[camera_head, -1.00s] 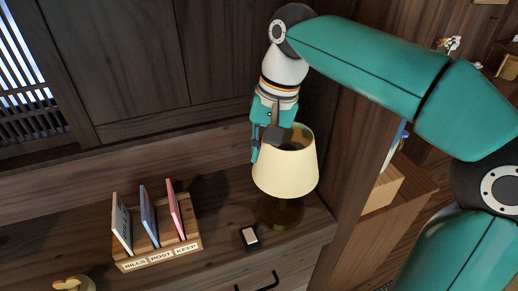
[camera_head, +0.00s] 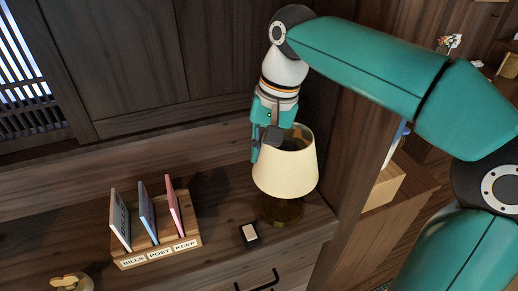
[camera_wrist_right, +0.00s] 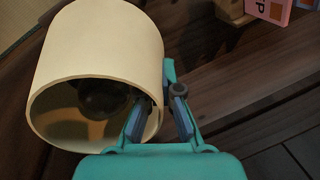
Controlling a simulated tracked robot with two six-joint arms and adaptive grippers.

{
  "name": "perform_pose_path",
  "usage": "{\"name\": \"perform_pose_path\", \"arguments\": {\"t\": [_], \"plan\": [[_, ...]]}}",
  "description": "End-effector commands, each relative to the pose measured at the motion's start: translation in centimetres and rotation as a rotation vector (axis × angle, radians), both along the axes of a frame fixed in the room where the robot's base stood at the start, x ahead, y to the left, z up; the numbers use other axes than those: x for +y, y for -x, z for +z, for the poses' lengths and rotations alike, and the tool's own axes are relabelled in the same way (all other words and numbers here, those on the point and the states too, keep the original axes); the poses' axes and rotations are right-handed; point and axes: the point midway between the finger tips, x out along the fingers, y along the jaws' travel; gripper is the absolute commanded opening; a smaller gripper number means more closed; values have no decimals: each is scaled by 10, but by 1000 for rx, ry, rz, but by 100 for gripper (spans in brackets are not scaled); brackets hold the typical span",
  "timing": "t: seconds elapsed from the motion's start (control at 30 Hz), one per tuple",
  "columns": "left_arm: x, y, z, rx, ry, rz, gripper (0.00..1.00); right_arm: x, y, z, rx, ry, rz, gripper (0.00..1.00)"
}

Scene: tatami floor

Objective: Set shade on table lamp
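A cream tapered lampshade (camera_head: 285,172) stands upright over the dark brass lamp base (camera_head: 281,210) at the right end of the wooden cabinet top. In the right wrist view the shade (camera_wrist_right: 105,45) shows its open rim, with a dark round part inside. My right gripper (camera_head: 264,146) is at the shade's upper left rim. In the wrist view my right gripper (camera_wrist_right: 160,105) straddles the shade wall, one finger inside the rim and one outside, with a gap between them. How the shade meets the base is hidden. My left gripper is out of view.
A wooden letter rack (camera_head: 160,255) with several upright cards stands to the left. A small dark block with a pale top (camera_head: 249,235) lies in front of the lamp. A wooden side panel (camera_head: 350,165) rises close to the lamp's right.

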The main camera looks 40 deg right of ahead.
Motion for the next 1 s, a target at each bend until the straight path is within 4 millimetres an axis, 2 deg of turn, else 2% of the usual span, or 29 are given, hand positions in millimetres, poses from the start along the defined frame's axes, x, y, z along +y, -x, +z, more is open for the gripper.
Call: {"name": "perform_pose_path", "arguments": {"t": [0.53, 0.97, 1.0], "plan": [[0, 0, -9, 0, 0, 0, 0, 0, 0, -12, 0, 0, 0, 0], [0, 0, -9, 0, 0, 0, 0, 0, 0, -12, 0, 0, 0, 0], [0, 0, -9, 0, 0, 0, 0, 0, 0, -12, 0, 0, 0, 4]]}}
